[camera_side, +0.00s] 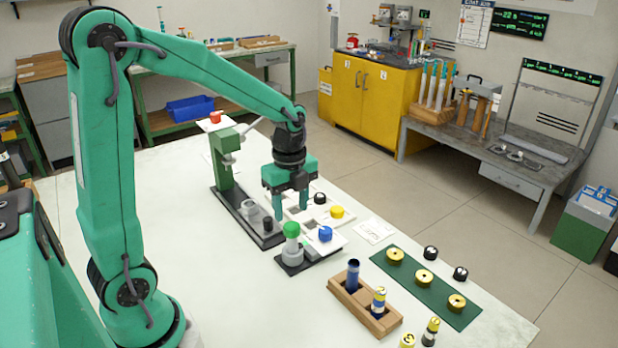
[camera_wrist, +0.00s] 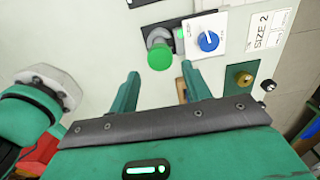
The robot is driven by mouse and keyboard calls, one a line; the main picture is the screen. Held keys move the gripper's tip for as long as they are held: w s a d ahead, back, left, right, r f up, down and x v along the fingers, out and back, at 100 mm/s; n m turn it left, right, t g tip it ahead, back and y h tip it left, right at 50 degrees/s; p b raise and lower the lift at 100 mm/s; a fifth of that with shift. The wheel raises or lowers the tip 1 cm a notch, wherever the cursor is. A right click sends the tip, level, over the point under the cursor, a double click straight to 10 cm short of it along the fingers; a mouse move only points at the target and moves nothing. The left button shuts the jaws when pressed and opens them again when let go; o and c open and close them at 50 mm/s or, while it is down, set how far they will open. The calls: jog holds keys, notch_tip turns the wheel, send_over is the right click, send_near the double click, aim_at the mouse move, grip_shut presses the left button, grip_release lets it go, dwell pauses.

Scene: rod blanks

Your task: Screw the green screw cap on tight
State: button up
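The green screw cap (camera_side: 291,230) sits on top of a pale grey upright post or bottle (camera_side: 292,251) on a dark base. How tightly it sits cannot be told. In the wrist view the green cap (camera_wrist: 160,56) is ahead of my fingertips, roughly centred between them. My gripper (camera_side: 292,210) points down, fingers apart and empty. In the side view it is behind and above the cap, apart from it. In the wrist view both fingers of my gripper (camera_wrist: 160,68) show wide apart.
A blue dial (camera_side: 325,234) on a white plate stands just right of the cap. A green press (camera_side: 228,170) stands behind left. A wooden block (camera_side: 363,307) with tubes and a green mat (camera_side: 440,295) are front right.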

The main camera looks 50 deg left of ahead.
aim_at(292, 225)
jog(key=shift+f, duration=3.4)
jog(key=shift+n, duration=0.3)
jog(key=shift+n, duration=2)
jog(key=shift+n, duration=2.3)
